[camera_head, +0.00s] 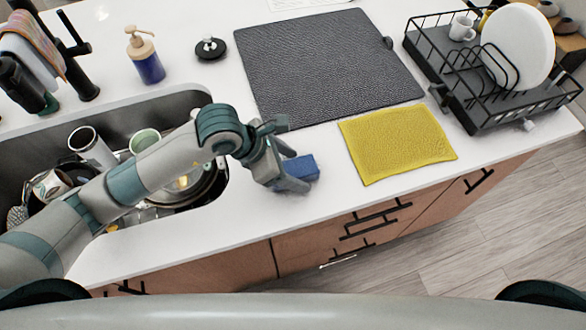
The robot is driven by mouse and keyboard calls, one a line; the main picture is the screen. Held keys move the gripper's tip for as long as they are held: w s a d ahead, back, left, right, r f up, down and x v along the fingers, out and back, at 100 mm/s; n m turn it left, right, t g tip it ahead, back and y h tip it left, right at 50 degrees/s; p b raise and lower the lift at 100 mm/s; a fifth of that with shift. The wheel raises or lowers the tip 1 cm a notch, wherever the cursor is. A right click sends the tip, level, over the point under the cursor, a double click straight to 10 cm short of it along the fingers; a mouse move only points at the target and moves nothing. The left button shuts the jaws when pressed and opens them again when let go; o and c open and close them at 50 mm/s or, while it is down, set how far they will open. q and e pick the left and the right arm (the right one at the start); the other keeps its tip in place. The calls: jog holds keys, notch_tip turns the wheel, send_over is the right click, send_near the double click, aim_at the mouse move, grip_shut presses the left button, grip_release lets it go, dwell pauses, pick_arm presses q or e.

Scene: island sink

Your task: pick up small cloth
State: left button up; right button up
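A small yellow cloth (398,143) lies flat on the white counter, near its front edge, right of my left gripper. My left gripper (293,165) is low over the counter, with its fingers spread apart. A blue sponge (301,168) lies at the fingers and is partly hidden by them; I cannot tell whether they touch it. The gripper is apart from the yellow cloth. My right gripper is not in view.
A dark grey drying mat (325,65) lies behind the cloth. A black dish rack (470,95) with a white plate (518,46) stands at right. The sink (35,140) at left holds several dishes. A soap bottle (146,60) stands behind the sink.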

aim_at(305, 165)
pick_arm(q)
jog(key=c, duration=0.9)
jog(key=shift+r, duration=0.1)
jog(key=shift+r+b, duration=0.35)
jog(key=shift+r, duration=0.05)
notch_tip(305, 165, up, 3)
jog(key=shift+s+d+r+b, duration=0.1)
jog(key=shift+b, duration=0.75)
jog(key=s+d+r+b, duration=0.3)
jog(key=s+d+r, duration=0.3)
jog(key=s+d, duration=0.1)
jog(key=shift+s+d+r, duration=0.25)
jog(key=shift+s+r, duration=0.15)
jog(key=shift+s, duration=0.4)
